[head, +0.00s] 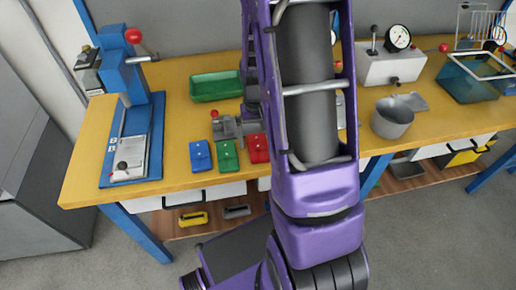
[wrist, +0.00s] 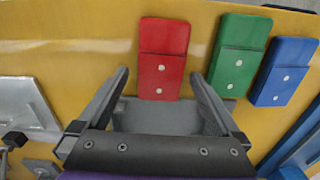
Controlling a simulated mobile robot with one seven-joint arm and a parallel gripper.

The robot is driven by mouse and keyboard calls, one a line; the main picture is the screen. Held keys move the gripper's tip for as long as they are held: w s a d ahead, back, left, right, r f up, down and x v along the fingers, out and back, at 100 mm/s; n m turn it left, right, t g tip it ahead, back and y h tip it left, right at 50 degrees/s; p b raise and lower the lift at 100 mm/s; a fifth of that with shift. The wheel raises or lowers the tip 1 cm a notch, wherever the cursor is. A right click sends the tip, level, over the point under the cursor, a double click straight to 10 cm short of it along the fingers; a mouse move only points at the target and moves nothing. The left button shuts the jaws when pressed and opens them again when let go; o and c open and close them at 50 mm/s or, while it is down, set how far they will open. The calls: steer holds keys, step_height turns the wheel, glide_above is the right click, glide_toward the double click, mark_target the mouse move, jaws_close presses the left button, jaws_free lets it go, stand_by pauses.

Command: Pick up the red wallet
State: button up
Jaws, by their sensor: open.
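The red wallet (wrist: 164,52) lies flat on the yellow workbench in the wrist view, with two pale studs on it. In the head view the red wallet (head: 259,147) is partly hidden behind my purple arm. My gripper (wrist: 161,84) is open, and its two fingertips lie either side of the near end of the wallet, with nothing seen held between them. I cannot tell its height above the bench. The green wallet (wrist: 239,55) lies just right of the red one in the wrist view, close to my right finger. The blue wallet (wrist: 285,71) lies beyond it.
In the head view, a blue press (head: 130,120) stands at the left of the workbench (head: 85,160). A green tray (head: 215,86) lies at the back. A grey metal pot (head: 392,118) and a white gauge unit (head: 388,66) stand to the right.

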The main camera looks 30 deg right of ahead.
mark_target(257, 142)
steer(key=c, duration=1.4)
step_height(257, 142, up, 10)
steer(key=shift+p, duration=0.85)
